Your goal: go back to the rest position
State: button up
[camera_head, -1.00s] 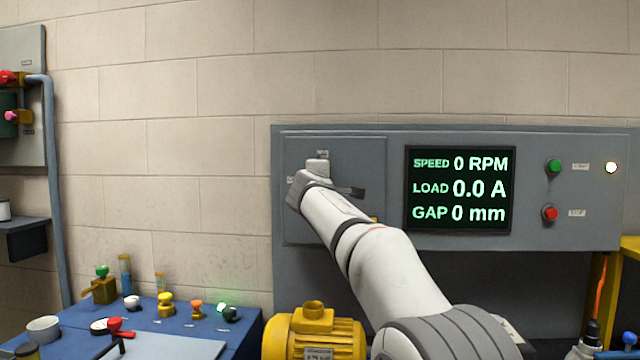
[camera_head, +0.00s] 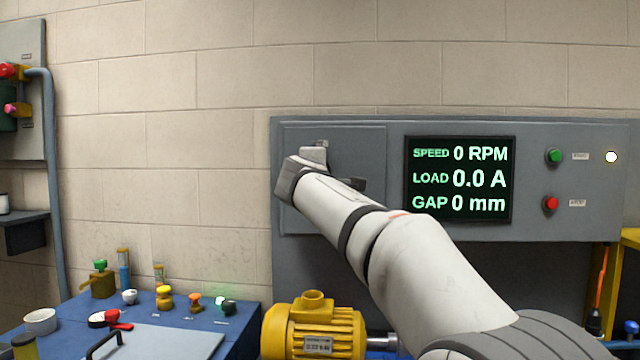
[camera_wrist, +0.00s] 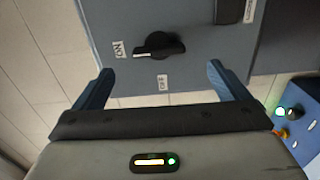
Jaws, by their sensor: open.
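My gripper (camera_wrist: 159,68) is open and empty, its two blue fingers spread apart in the wrist view. A black rotary switch (camera_wrist: 158,46) on the grey panel shows beyond the fingertips, apart from them, with an ON label (camera_wrist: 119,49) to its left and an OFF label (camera_wrist: 162,81) below it. In the head view my arm reaches up and left to the left part of the grey control panel (camera_head: 560,125), and the wrist hides most of the switch area. The fingers cannot be made out clearly there.
The display (camera_head: 459,180) reads 0 RPM, 0.0 A and 0 mm. Green (camera_head: 553,156) and red (camera_head: 550,203) buttons sit right of it. A yellow motor (camera_head: 313,328) stands below my arm. A blue bench (camera_head: 236,335) with several small knobs is at lower left.

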jog(key=s+d+f+m+g+h+p, duration=0.1)
jog(key=s+d+f+m+g+p, duration=0.1)
jog(key=s+d+f+m+g, duration=0.45)
jog(key=s+d+f+m+g+h+p, duration=0.1)
jog(key=s+d+f+m+g+p, duration=0.15)
jog(key=s+d+f, duration=0.75)
jog(key=s+d+f+m+g+y+p, duration=0.1)
jog(key=s+d+f+m+g+p, duration=0.1)
jog(key=s+f, duration=0.7)
jog(key=s+d+f+m+g+y+p, duration=0.1)
jog(key=s+d+f+m+g+p, duration=0.1)
jog(key=s+f+m, duration=0.4)
jog(key=s+d+f+g, duration=0.1)
jog(key=s+f+g, duration=0.1)
jog(key=s, duration=0.5)
jog(key=shift+s+f+y, duration=0.3)
jog(key=shift+s+f, duration=0.1)
jog(key=shift+f, duration=0.25)
jog(key=shift+c, duration=0.5)
